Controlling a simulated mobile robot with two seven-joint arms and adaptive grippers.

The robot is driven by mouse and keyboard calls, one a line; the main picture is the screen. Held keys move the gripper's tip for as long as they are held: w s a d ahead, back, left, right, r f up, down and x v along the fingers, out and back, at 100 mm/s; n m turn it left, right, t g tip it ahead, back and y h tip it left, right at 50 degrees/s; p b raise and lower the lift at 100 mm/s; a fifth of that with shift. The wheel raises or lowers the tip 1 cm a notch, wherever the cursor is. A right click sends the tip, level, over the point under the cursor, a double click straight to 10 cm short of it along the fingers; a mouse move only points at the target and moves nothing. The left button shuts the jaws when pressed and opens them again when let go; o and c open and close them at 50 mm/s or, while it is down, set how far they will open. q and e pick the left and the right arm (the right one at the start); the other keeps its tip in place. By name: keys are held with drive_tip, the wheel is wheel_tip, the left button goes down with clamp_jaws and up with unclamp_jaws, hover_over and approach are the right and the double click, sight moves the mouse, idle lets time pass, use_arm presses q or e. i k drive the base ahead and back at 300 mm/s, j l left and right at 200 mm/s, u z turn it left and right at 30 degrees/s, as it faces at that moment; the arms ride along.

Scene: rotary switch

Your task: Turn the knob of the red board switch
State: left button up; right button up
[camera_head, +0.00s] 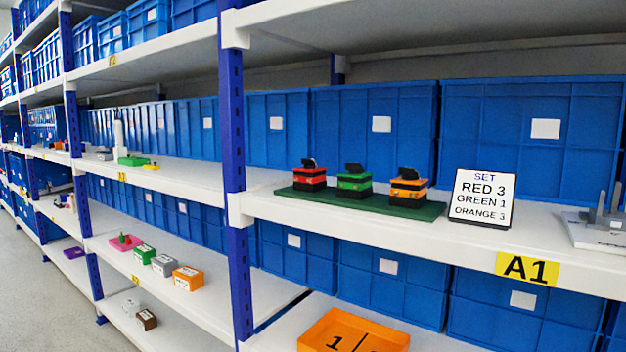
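The red switch (309,178) is a small red and black box with a black knob (308,163) on top. It stands at the left end of a dark green board (425,212) on the shelf marked A1. Beside it on the board are a green switch (353,185) and an orange switch (408,191), each with a black knob. The knob positions are too small to read. A white sign (483,198) to the right reads SET, RED 3, GREEN 1, ORANGE 3. Neither of my grippers is in view.
Blue bins (390,110) line the back of the shelf. A blue post (232,130) rises left of the board. A grey object with upright parts (603,222) stands at the right edge. An orange tray (352,333) lies on the shelf below. Floor (40,300) shows at lower left.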

sight(308, 163)
drive_tip(key=i+j+z, duration=0.1)
drive_tip(key=z, duration=0.25)
drive_tip(key=i+j+z, duration=0.1)
drive_tip(key=z, duration=0.3)
drive_tip(key=i+j+z, duration=0.15)
drive_tip(key=j, duration=0.2)
drive_tip(key=i+j+z, duration=0.1)
drive_tip(key=j, duration=0.3)
drive_tip(key=i+j+z, duration=0.15)
drive_tip(key=j, duration=0.2)
